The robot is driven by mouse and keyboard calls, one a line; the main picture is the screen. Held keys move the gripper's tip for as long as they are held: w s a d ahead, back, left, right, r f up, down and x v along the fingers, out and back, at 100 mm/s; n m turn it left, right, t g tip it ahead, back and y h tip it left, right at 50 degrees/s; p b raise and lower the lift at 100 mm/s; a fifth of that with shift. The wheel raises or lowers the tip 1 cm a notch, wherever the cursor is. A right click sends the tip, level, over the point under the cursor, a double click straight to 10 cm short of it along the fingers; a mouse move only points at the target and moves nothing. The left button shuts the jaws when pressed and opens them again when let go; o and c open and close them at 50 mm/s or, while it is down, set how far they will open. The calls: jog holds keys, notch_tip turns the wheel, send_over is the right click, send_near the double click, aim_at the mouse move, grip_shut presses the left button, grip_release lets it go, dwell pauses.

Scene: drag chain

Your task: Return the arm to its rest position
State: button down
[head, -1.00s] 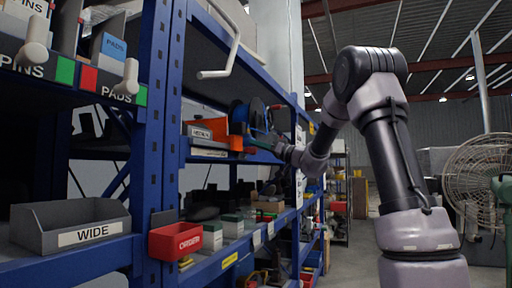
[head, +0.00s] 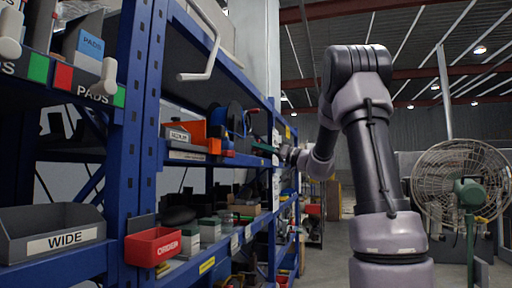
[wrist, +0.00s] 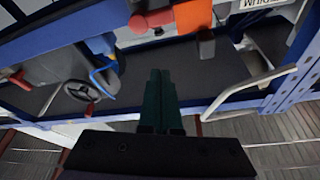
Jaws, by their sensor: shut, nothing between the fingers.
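My arm (head: 379,165) rises at the right of the head view, bends at its top and reaches left and down towards the blue shelf rack. My gripper (head: 259,147) is at the end, beside the shelf front, small and partly lost against the shelf. In the wrist view my gripper (wrist: 160,72) shows its dark green fingers together, with nothing between them. They point towards a dark shelf surface, and no contact is visible.
A pale bar handle (head: 205,60) sticks out. A fan (head: 462,180) stands right. Floor shows between.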

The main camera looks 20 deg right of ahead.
dwell(0.3)
jog(key=s+a+f+m+g+h, duration=0.2)
jog(key=s+a+f+g, duration=0.25)
jog(key=s, duration=0.45)
jog(key=s+a+f+m+g+h, duration=0.1)
jog(key=s+a+f+g+h, duration=0.35)
jog(key=s, duration=0.45)
jog(key=s+d+f+m+t+h, duration=0.1)
jog(key=s+d+f+m+h, duration=0.2)
jog(key=s, duration=0.4)
jog(key=s+d+f+m+t+h, duration=0.1)
jog(key=s+d+f+m+h, duration=0.2)
jog(key=s+f+h, duration=0.2)
jog(key=s+f, duration=0.2)
jog(key=s, duration=0.1)
jog(key=shift+d+f+m, duration=0.3)
jog(key=shift+f+m, duration=0.05)
jog(key=shift+m, duration=0.05)
